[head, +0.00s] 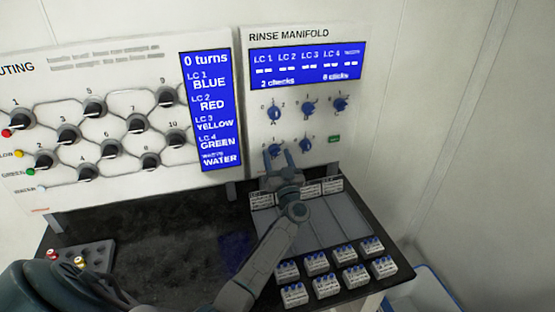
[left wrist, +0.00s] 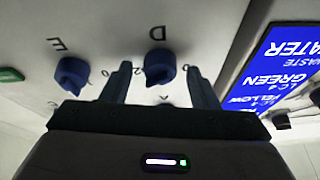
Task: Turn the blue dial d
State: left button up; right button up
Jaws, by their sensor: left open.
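The blue dial d (left wrist: 159,67) is on the white rinse manifold panel, in the lower row at the left; it also shows in the head view (head: 273,149), partly covered by my gripper. In the left wrist view it appears upside down below its letter D. My left gripper (left wrist: 157,74) is open, with one finger on each side of the dial and a gap visible on both sides. In the head view my left gripper (head: 279,155) is at the panel's lower left. I cannot tell how deep the fingers reach. My right gripper is not in view.
Blue dial E (left wrist: 72,73) is beside one finger. Three more blue dials sit above, including A (head: 274,113). A green button (head: 334,139) is at the right. The routing panel (head: 120,165) with black knobs stands left. Several small blue-topped boxes (head: 317,262) stand on the table below.

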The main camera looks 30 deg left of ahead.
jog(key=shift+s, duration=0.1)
pick_arm(q)
jog(key=c, duration=1)
jog(key=shift+o, duration=0.2)
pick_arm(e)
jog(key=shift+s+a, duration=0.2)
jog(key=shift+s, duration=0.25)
